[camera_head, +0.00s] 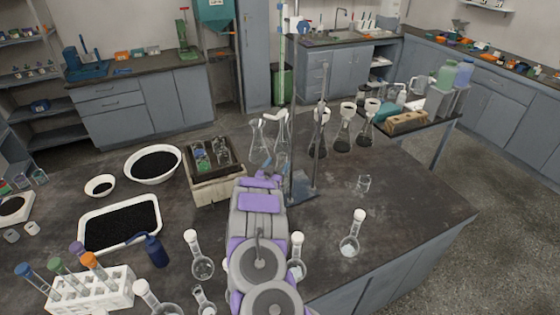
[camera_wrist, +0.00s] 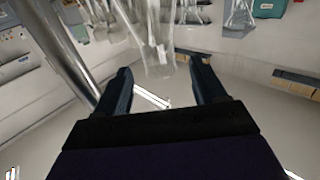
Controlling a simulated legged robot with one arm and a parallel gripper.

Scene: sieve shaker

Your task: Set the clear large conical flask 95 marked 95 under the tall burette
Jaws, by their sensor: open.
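My gripper (camera_head: 272,178) reaches forward over the dark bench, and its jaws are open in the wrist view (camera_wrist: 162,72). Clear glassware (camera_wrist: 160,60) shows just beyond and between the fingertips; no grip on it shows. In the head view two clear conical flasks, one at left (camera_head: 258,140) and one at right (camera_head: 282,130), stand just beyond my gripper. I cannot read a 95 on either. A tall upright stand (camera_head: 293,100) with a flat base (camera_head: 303,190) is right of my gripper. I cannot clearly make out which upright is the tall burette.
A second upright (camera_head: 321,110) leans near several dark-filled flasks (camera_head: 343,135). A wooden box of small glassware (camera_head: 218,190) is left of my gripper. A small beaker (camera_head: 363,183) and a stoppered flask (camera_head: 350,240) are at right. The right bench surface (camera_head: 420,205) is clear.

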